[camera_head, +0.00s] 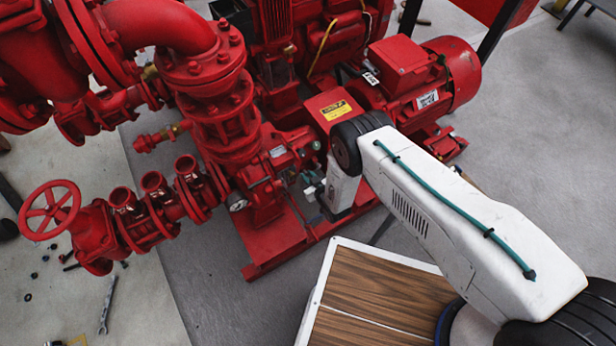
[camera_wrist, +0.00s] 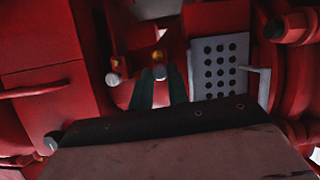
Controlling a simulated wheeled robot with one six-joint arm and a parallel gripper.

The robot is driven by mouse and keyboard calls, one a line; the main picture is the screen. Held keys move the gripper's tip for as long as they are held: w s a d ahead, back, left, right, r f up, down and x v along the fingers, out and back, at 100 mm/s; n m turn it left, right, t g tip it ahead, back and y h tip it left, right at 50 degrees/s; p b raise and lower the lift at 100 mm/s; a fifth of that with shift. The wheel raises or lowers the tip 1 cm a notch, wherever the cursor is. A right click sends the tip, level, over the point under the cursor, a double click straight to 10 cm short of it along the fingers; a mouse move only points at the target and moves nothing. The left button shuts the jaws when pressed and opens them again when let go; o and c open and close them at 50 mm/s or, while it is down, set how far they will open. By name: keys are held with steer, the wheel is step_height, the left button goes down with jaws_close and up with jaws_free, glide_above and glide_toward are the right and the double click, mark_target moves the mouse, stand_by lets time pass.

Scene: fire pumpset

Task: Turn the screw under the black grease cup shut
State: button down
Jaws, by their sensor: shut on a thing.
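In the wrist view my gripper (camera_wrist: 161,88) reaches into the red pump housing with two dark green fingers. They close on a small grey-tipped piece (camera_wrist: 159,73), which appears to be the screw. A small brass part (camera_wrist: 158,56) shows just beyond it. A similar pale round-ended piece (camera_wrist: 113,78) stands apart to the left. I cannot clearly make out the black grease cup. In the head view my gripper (camera_head: 311,190) is small and partly hidden by my wrist, close against the pump's bearing end.
A grey perforated plate (camera_wrist: 219,66) stands close to the right of the fingers. Red pump castings surround the gripper. In the head view, the red motor (camera_head: 416,75) is behind, a handwheel valve (camera_head: 49,210) at left, and a wrench (camera_head: 106,304) on the floor.

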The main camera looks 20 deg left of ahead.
steer(key=m, duration=0.1)
steer(key=m+g+y, duration=0.1)
steer(key=m, duration=0.1)
steer(key=shift+w+d+g, duration=0.2)
steer(key=shift+g, duration=0.1)
steer(key=shift+f+m+g+y, duration=0.2)
steer(key=shift+m+g+y, duration=0.8)
steer(key=shift+m, duration=0.8)
steer(key=shift+w, duration=0.1)
steer(key=shift+t+y, duration=0.3)
steer(key=c, duration=1.3)
jaws_free()
steer(key=shift+c, duration=0.2)
steer(key=shift+d, duration=0.15)
steer(key=v, duration=0.7)
steer(key=shift+d+r, duration=0.25)
